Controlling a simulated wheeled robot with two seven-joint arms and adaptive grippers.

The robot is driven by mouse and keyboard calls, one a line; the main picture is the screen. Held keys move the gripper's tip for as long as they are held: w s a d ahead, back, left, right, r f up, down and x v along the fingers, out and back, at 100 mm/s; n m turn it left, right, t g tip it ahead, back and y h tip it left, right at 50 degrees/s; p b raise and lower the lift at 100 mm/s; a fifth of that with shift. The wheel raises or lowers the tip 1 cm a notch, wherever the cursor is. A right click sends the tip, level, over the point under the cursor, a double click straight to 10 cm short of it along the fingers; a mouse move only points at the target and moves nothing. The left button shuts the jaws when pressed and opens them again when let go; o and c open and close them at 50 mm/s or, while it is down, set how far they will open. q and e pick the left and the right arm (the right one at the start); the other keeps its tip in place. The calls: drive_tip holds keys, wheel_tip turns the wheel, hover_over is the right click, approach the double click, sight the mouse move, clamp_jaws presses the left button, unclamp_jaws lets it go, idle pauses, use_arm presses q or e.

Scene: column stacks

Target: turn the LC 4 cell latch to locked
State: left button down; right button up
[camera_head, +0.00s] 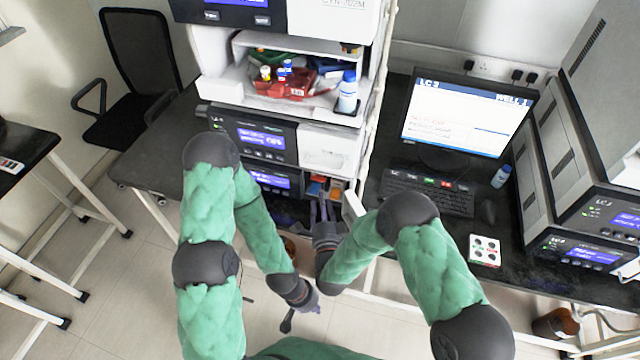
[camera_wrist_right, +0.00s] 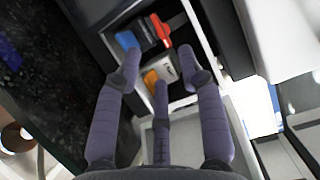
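An open compartment (camera_head: 338,183) low in the left instrument stack holds small coloured parts. In the right wrist view it is a pale-framed recess (camera_wrist_right: 195,32) with a blue part (camera_wrist_right: 127,41), a red part (camera_wrist_right: 160,29) and a white part with an orange end (camera_wrist_right: 152,78). I cannot tell which, if any, is the LC 4 cell latch. My right gripper (camera_head: 322,212) is at the compartment's front; in the wrist view its fingers (camera_wrist_right: 160,68) are spread, with nothing clearly held. My left gripper (camera_head: 311,299) hangs low over the floor; its finger state is unclear.
A white panel (camera_head: 353,206) stands open right of the right gripper. A monitor (camera_head: 463,115), keyboard (camera_head: 428,193) and white vial tray (camera_head: 485,250) are on the right bench. Another instrument stack (camera_head: 585,215) stands far right. A red tray (camera_head: 292,85) sits on the shelf above.

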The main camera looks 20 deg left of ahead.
sight(318, 179)
drive_tip(key=b+x, duration=0.1)
drive_tip(key=x, duration=0.6)
drive_tip(key=shift+w+a, duration=0.15)
drive_tip(key=shift+w, duration=0.25)
drive_tip(key=shift+f, duration=0.1)
clamp_jaws()
